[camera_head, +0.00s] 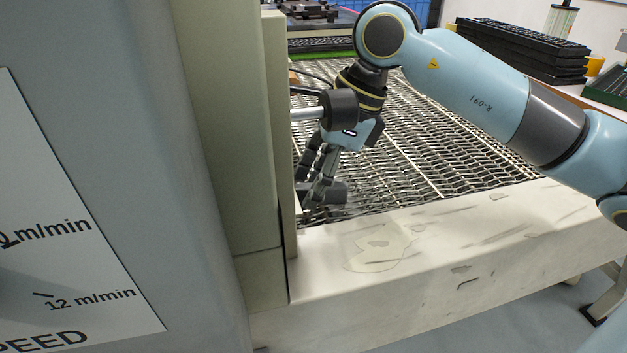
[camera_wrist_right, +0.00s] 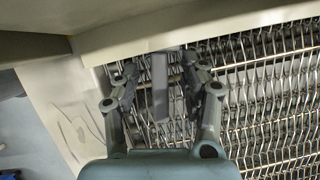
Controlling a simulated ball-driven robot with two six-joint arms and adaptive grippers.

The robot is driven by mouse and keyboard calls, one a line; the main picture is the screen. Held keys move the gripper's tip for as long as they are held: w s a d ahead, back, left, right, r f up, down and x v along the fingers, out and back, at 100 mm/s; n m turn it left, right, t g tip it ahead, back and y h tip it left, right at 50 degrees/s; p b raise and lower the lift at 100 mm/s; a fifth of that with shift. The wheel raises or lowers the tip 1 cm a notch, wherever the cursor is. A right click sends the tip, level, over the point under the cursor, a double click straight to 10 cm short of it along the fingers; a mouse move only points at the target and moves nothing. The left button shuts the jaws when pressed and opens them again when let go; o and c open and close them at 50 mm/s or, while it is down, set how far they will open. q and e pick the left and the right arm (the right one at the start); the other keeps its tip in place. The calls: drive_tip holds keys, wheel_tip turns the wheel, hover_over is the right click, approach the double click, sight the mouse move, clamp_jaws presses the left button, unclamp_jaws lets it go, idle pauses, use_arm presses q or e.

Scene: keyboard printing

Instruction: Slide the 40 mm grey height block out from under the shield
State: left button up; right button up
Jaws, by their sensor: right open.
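In the right wrist view, the grey height block (camera_wrist_right: 160,88) is a narrow upright-looking bar over the wire mesh. Its far end meets the pale edge of the shield (camera_wrist_right: 190,25), and how much lies beneath it is hidden. My right gripper (camera_wrist_right: 160,72) is open, with one finger on each side of the block and visible gaps to both. In the head view, my right gripper (camera_head: 319,188) is low over the mesh beside the beige housing edge. The block cannot be made out clearly there. My left gripper is not in view.
The wire mesh belt (camera_head: 440,140) stretches right and back, mostly clear. A worn white front rail (camera_head: 450,235) borders it. The beige housing (camera_head: 230,130) blocks the left side. Stacked black keyboards (camera_head: 520,50) stand at the back right.

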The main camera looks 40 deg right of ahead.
clamp_jaws()
idle(0.5)
drive_tip(key=shift+d, duration=0.1)
drive_tip(key=shift+s+d+r+p, duration=0.1)
drive_tip(key=shift+s+d+p, duration=0.3)
drive_tip(key=shift+d+p, duration=0.3)
drive_tip(key=shift+s+d+r+p, duration=0.1)
drive_tip(key=shift+s+d+p, duration=0.35)
drive_tip(key=shift+d, duration=0.3)
drive_tip(key=shift+s+d+p, duration=0.4)
drive_tip(key=shift+d+p, duration=0.2)
drive_tip(key=shift+d, duration=0.15)
drive_tip(key=shift+s+d+p, duration=0.4)
drive_tip(key=shift+d+p, duration=0.25)
drive_tip(key=shift+d, duration=0.05)
drive_tip(key=shift+s+d+p, duration=0.4)
drive_tip(key=shift+d+p, duration=0.25)
drive_tip(key=shift+p, duration=0.05)
drive_tip(key=shift+s+d+p, duration=0.4)
drive_tip(key=shift+d+p, duration=0.25)
drive_tip(key=shift+d, duration=0.05)
wheel_tip(320, 180, up, 9)
drive_tip(key=p, duration=0.7)
drive_tip(key=shift+f, duration=0.15)
